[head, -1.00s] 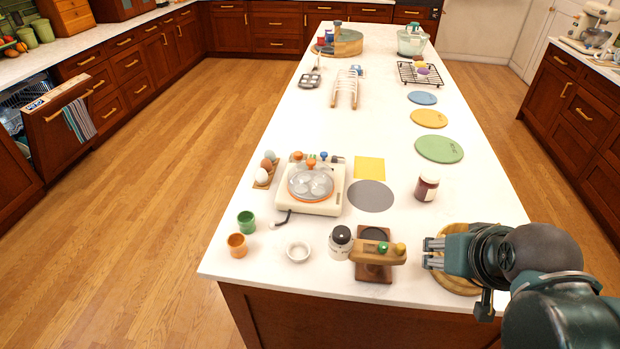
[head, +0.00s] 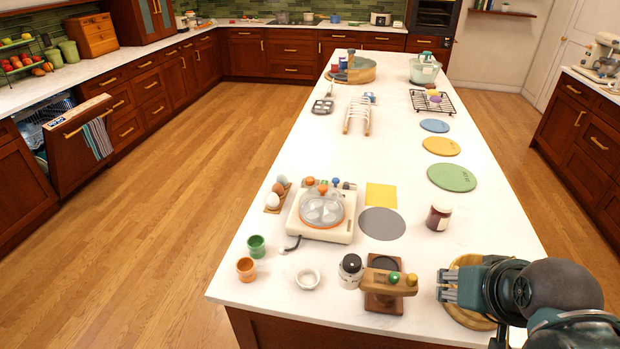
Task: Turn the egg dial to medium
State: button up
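The egg cooker (head: 322,213) is a cream, squarish appliance on the near left part of the white island. It has a clear domed lid (head: 322,208) with an orange knob, and pale eggs seem to show inside. Small orange and blue knobs stand along its back edge; which one is the egg dial, and its setting, I cannot make out. My gripper (head: 447,286) is at the near right, above or beside a round wooden board, well apart from the cooker. Its fingers point left and nothing shows between them, but their gap is too small to judge.
A white bowl (head: 307,279), green cup (head: 256,246) and orange cup (head: 246,269) are at the near left. A dark red jar (head: 438,217) stands right.

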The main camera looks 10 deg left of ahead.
jog(key=w+a+r+n+g+p, duration=0.2)
jog(key=w+a+r+n+p, duration=0.4)
jog(key=w, duration=0.6)
jog(key=w+a+r+n+g+p, duration=0.1)
jog(key=w+a+r+n+p, duration=0.25)
jog(key=w+a+r, duration=0.65)
jog(key=w+a+f+n+g+p, duration=0.1)
jog(key=w+a+f+n+p, duration=0.1)
jog(key=w+a, duration=0.4)
jog(key=w+a+f+n+g+p, duration=0.1)
jog(key=w+a+f+n+p, duration=0.2)
jog(key=w+a+f, duration=0.3)
jog(key=w+a+f+n+g+p, duration=0.2)
jog(key=w+a+f+p, duration=0.3)
jog(key=a, duration=0.6)
jog(key=shift+w+a+f+n, duration=0.2)
jog(key=shift+w+f+n, duration=0.5)
jog(key=shift+w+n, duration=0.1)
